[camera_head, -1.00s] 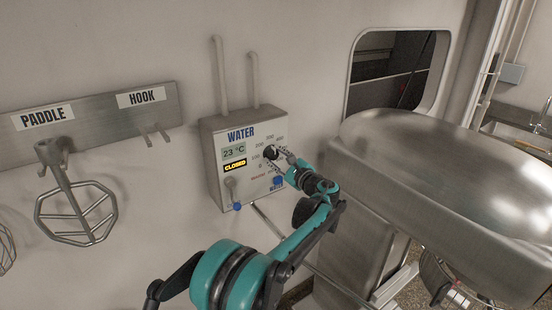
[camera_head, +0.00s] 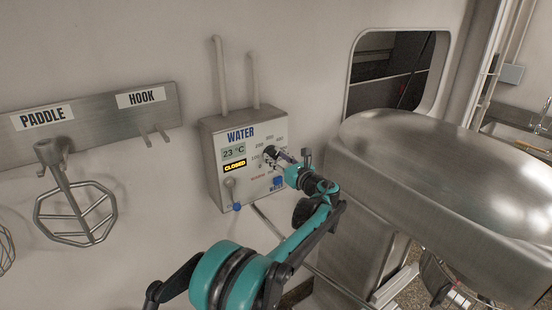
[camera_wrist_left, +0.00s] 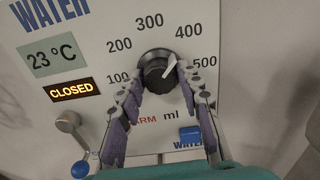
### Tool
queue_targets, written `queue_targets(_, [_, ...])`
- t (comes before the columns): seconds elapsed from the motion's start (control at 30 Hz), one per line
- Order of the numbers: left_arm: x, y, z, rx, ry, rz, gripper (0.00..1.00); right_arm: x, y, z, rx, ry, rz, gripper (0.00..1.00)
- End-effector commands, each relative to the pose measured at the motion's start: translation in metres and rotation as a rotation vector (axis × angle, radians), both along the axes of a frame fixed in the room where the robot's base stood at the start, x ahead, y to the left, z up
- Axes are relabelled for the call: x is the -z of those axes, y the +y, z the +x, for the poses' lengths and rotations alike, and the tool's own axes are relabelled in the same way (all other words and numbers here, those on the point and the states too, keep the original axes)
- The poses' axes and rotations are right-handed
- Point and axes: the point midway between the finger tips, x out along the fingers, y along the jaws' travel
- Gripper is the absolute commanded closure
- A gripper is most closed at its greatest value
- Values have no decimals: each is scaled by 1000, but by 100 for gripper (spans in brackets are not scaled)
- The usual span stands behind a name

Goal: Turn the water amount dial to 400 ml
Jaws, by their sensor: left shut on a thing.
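The water box (camera_head: 213,140) on the wall carries the black water amount dial (camera_head: 268,152), partly hidden by my left gripper (camera_head: 280,154). In the left wrist view, the dial (camera_wrist_left: 155,68) has a white pointer tilted up and right, roughly toward the 400 label (camera_wrist_left: 188,30). Labels from 100 to 500 ring it. My left gripper (camera_wrist_left: 158,82) is shut on the dial, one finger on each side. My right gripper is not in view.
A yellow CLOSED display (camera_wrist_left: 71,89), a small lever with a blue tip (camera_wrist_left: 80,168) and a blue button (camera_wrist_left: 190,134) are near the dial. A paddle (camera_head: 75,210) hangs at left.

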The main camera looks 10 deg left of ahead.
Motion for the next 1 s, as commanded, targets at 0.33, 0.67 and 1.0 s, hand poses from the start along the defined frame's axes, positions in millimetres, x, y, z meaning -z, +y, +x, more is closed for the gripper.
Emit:
queue_targets(0.33, [3,-1,-1,-1,21,12,94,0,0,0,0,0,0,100])
queue_targets(0.67, [3,0,0,-1,19,12,43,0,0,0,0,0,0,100])
queue_targets(1.0, [1,-4,-3,1,18,15,43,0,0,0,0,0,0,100])
